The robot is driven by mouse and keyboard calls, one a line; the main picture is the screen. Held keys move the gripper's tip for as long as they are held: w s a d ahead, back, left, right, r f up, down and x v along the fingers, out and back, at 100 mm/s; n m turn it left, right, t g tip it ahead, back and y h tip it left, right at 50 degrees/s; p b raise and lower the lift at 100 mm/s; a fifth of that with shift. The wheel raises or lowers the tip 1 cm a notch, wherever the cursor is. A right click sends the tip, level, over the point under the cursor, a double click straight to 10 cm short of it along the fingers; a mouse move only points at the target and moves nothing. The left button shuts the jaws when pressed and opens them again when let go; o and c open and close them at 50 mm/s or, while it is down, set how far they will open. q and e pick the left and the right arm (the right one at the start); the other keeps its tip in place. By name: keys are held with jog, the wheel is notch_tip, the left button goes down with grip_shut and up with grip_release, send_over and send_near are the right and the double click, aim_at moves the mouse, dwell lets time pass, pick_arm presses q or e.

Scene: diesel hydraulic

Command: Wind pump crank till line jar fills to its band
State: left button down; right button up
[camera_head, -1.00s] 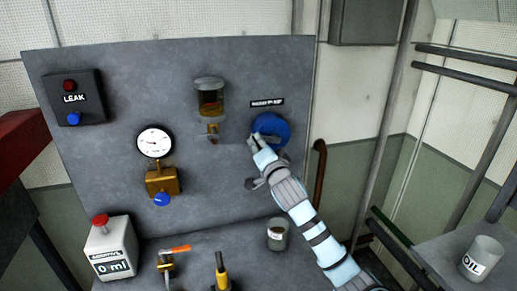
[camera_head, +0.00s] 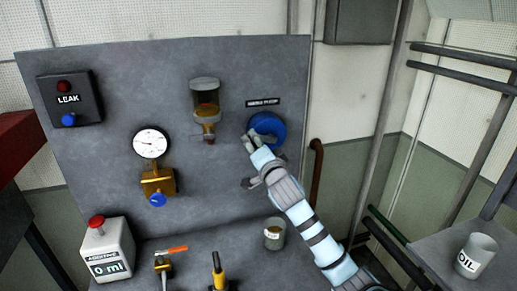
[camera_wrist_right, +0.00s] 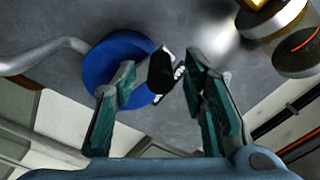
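The pump crank is a blue disc (camera_head: 268,124) on the grey panel, under a small label. It also shows in the wrist view (camera_wrist_right: 112,62), with a black handle (camera_wrist_right: 161,72) standing out from it. My right gripper (camera_head: 249,141) is at the disc's lower left. In the wrist view its fingers (camera_wrist_right: 158,80) are apart, one on each side of the black handle, with gaps visible. The line jar (camera_head: 206,97) is a capped glass with amber-brown contents, left of the crank; its level is hard to read. A red line shows on it in the wrist view (camera_wrist_right: 300,50). My left gripper is out of view.
A gauge (camera_head: 151,142) with a brass valve, a LEAK box (camera_head: 70,98) and an additive dispenser (camera_head: 107,250) reading 0 ml stand to the left. A small cup (camera_head: 274,234) and an orange-handled valve (camera_head: 170,250) are below. An OIL cup (camera_head: 476,255) stands at right.

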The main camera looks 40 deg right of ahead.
jog(key=v, duration=1.1)
jog(key=shift+s, duration=0.3)
jog(key=shift+a, duration=0.1)
